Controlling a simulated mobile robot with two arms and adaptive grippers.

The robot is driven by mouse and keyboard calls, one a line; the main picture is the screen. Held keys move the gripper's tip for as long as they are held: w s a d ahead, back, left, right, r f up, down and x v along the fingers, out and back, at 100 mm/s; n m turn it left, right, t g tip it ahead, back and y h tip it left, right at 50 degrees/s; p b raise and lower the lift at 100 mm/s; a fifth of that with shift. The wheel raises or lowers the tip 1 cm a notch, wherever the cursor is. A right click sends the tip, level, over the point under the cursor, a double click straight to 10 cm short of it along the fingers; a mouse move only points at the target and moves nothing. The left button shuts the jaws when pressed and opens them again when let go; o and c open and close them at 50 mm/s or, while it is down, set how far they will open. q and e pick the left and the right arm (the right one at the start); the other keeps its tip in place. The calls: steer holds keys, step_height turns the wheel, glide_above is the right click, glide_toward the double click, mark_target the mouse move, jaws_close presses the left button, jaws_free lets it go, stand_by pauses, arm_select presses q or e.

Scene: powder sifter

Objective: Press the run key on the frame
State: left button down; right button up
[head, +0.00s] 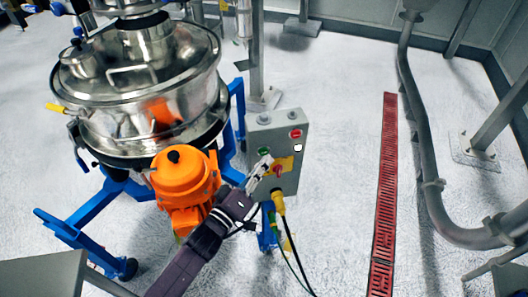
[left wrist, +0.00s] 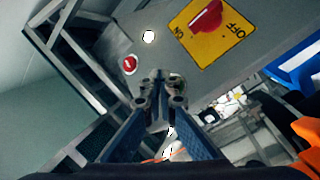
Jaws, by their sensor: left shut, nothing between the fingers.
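The grey control box (head: 275,135) stands on the blue frame beside the steel sifter. Its face carries a green key (head: 263,151), a red button (head: 295,133), a white round spot (head: 298,147) and a red rotary switch (head: 278,171) on a yellow plate. My left gripper (head: 264,162) is shut and empty, its tips at the box face close to the green key; contact cannot be told. My right gripper is not seen.
The steel sifter (head: 140,85) and its orange motor (head: 185,178) stand left of the box. A yellow cable plug (head: 278,202) hangs below the box. A red floor grating (head: 385,190) and a grey pipe (head: 420,120) lie to the right, with clear floor between box and grating.

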arm_select(q)
steer(key=shift+w+a, duration=0.1)
steer(key=shift+w, duration=0.25)
steer(key=shift+w+a, duration=0.1)
steer(key=shift+w, duration=0.3)
stand_by(0.6)
stand_by(0.3)
steer(key=shift+s+p, duration=0.4)
steer(key=shift+s, duration=0.45)
steer(key=shift+d, duration=0.2)
steer(key=s+p, duration=0.1)
steer(key=s, duration=0.1)
steer(key=s+d, duration=0.1)
steer(key=s, duration=0.1)
steer(key=shift+s+d+p, duration=0.1)
steer(key=shift+s+p, duration=0.25)
steer(key=shift+s, duration=0.05)
